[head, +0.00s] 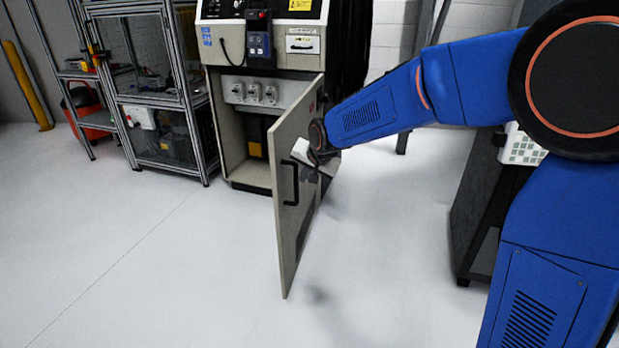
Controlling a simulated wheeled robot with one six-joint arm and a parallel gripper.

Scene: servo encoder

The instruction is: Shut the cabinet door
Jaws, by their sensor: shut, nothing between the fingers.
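The cabinet door (285,225) stands wide open, swung out towards me from the right side of the machine cabinet (232,150). Its outer face shows, with a black bar handle (290,183) near its free edge. The cabinet's lower compartment (256,125) is exposed, with several grey-white switches or connectors inside. My gripper (312,163) is at the outer face of the door, right of the handle and around mid-height to upper part. It is shut and holds nothing. I cannot tell whether it touches the door.
A metal-framed enclosure (160,95) stands left of the cabinet. A dark cabinet or bench (478,205) stands at the right, with a white basket (522,147) partly behind my arm. The pale floor (170,260) in front and left of the door is clear.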

